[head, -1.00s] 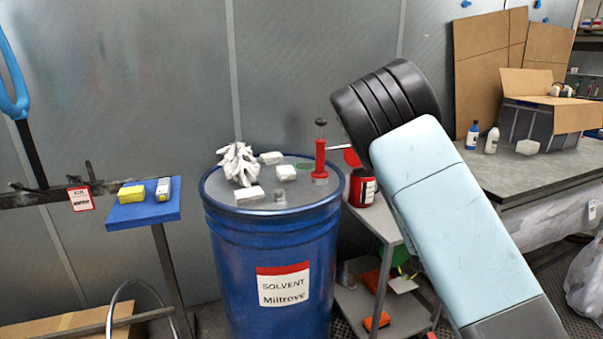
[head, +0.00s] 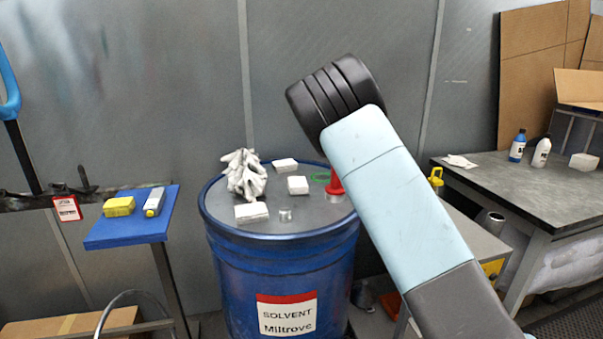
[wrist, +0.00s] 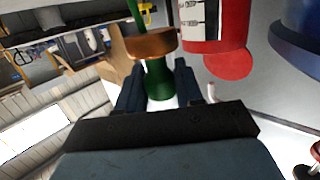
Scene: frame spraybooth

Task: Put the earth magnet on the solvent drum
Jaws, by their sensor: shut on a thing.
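The blue solvent drum (head: 232,265) stands at the centre of the head view, with a label reading SOLVENT Miltrove. My gripper (wrist: 158,75) shows in the wrist view, its two dark fingers shut on a green piece with a copper-coloured disc, which looks like the earth magnet (wrist: 157,82). A green stem or cable runs up from the disc. In the head view my forearm hides the gripper and the magnet. A blue curved surface at the upper right of the wrist view looks like the drum (wrist: 300,40), apart from the gripper.
On the drum top are white gloves (head: 245,176), several white blocks (head: 251,212), a small metal cylinder (head: 286,214) and a red tool (head: 335,182) partly behind my arm. Bare lid shows at its left and front. A red can (wrist: 228,20) is beside the gripper.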

